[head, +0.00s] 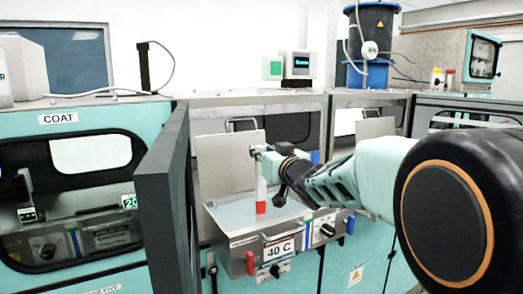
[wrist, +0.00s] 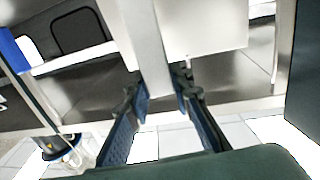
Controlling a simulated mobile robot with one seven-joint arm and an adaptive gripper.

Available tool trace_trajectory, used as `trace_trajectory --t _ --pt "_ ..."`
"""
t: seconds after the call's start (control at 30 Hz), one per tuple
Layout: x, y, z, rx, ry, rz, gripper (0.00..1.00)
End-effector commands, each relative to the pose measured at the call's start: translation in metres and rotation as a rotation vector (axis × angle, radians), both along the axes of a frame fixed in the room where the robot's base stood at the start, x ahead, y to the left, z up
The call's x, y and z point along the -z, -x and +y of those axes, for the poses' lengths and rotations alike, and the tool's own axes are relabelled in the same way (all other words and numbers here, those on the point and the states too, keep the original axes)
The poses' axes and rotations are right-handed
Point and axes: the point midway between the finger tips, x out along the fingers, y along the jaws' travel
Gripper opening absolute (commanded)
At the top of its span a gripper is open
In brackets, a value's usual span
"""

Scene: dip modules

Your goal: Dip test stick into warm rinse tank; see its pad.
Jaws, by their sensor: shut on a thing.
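My gripper (head: 258,150) is shut on the top of a white test stick (head: 261,186), which hangs upright. The stick's lower end is a red pad (head: 261,207), visible in the head view. The stick (wrist: 150,45) also shows between the two fingers in the wrist view; its pad is not seen there. The tank marked 40 C (head: 236,262) is a steel box with a pale, flat surface inside, and its upright lid (head: 225,165) stands open behind. The stick's lower end appears over this surface; whether it touches the liquid I cannot tell.
A dark open door panel (head: 165,190) stands close to the left of the tank. A station labelled COAT (head: 60,119) is further left. Knobs and coloured handles are on the tank front. A blue drum (head: 372,40) stands at the back.

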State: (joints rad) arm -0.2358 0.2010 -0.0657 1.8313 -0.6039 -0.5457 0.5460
Motion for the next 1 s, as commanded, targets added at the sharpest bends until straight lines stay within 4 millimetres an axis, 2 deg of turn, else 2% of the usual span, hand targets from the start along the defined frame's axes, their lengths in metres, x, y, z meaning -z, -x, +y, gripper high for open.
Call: trace_trajectory --t 0.03,0.1,0.4,0.6,1.0 --pt "0.01 0.0 0.0 0.0 0.0 -0.001 0.01" --pt "0.017 0.0 0.0 0.0 0.0 0.0 0.01" --pt "0.042 0.0 -0.001 0.001 0.0 0.0 0.01" --pt "0.048 0.0 0.0 0.001 0.0 -0.001 0.01" --pt "0.048 0.0 0.0 0.0 0.0 -0.001 0.01"
